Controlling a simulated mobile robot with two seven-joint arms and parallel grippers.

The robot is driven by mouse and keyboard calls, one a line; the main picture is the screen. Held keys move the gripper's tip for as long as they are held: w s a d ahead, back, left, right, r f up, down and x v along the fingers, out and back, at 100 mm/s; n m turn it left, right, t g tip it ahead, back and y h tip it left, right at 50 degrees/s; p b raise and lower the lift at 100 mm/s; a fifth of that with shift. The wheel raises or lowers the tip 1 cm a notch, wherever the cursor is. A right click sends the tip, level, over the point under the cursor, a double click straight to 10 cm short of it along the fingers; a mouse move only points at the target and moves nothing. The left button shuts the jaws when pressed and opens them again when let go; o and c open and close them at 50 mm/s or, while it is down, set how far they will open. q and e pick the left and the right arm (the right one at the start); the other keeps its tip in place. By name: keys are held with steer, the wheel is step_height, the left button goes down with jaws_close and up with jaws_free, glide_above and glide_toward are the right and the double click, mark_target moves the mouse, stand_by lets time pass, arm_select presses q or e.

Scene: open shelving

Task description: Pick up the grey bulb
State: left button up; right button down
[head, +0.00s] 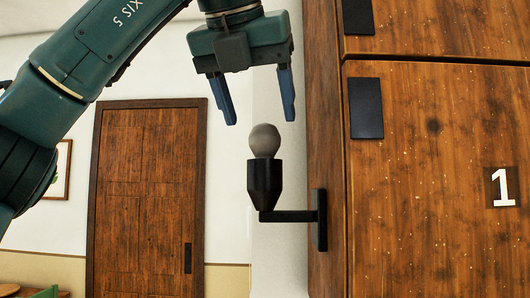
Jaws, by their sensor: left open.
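The grey bulb (264,140) sits upright in a black holder (264,181) on a bracket fixed to the side of a wooden cabinet. The bulb's round top shows; its base is hidden inside the holder. My left gripper (259,111) comes in from the upper left and points down, above the bulb. Its two blue fingers are apart, one on each side above the bulb, with nothing between them. The fingertips end close to the level of the bulb's top. My right gripper is not in view.
The wooden cabinet (430,200) with black handle plates (366,108) and a white number 1 fills the right side, close to the bracket (319,219). A wooden door (145,190) stands behind at the left. Free space lies left of the bulb.

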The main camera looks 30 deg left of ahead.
mark_target(261, 127)
arm_select(q)
steer(key=x, duration=0.5)
steer(key=shift+w+a+f, duration=0.1)
steer(key=shift+w+f, duration=0.15)
steer(key=shift+f, duration=0.05)
steer(key=c, duration=1.1)
